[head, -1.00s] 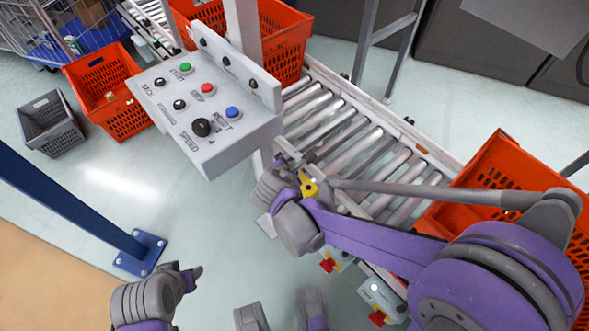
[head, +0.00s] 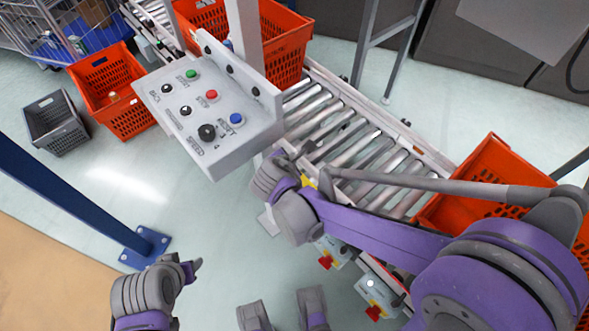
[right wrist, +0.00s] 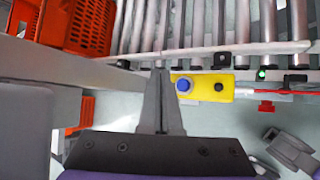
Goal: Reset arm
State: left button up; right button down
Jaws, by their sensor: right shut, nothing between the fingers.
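My right gripper (right wrist: 160,88) is shut and empty in the right wrist view. In the head view my right gripper (head: 283,155) is partly hidden by its own wrist, just below the control panel (head: 212,135) and in front of the roller conveyor (head: 350,140). The panel carries a green, a red and a blue button and several black knobs. My left gripper (head: 192,268) is low at the bottom left of the head view, over open floor. Its fingers are too small and turned away to tell how they stand.
An orange tote (head: 283,45) stands on the conveyor behind the panel, another orange tote (head: 480,170) at its right. An orange basket (head: 118,110) and a grey basket (head: 52,122) stand on the floor at left. A blue post (head: 75,205) rises at left. A yellow box with a blue button (right wrist: 206,86) sits beside the conveyor.

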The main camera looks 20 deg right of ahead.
dwell(0.4)
dwell(0.3)
jog(key=s+d+r+m+g+y+p, duration=0.1)
jog(key=s+d+r+m+y+p, duration=0.1)
jog(key=s+r+m+p, duration=0.3)
jog(key=s+d+r+m+g+y+p, duration=0.1)
jog(key=s+r+m+p, duration=0.5)
jog(key=s+m, duration=0.8)
notch_tip(320, 180, up, 2)
jog(key=d+m+y, duration=0.1)
jog(key=d+m, duration=0.1)
jog(key=shift+s+d+g, duration=0.3)
jog(key=shift+g, duration=0.1)
dwell(0.8)
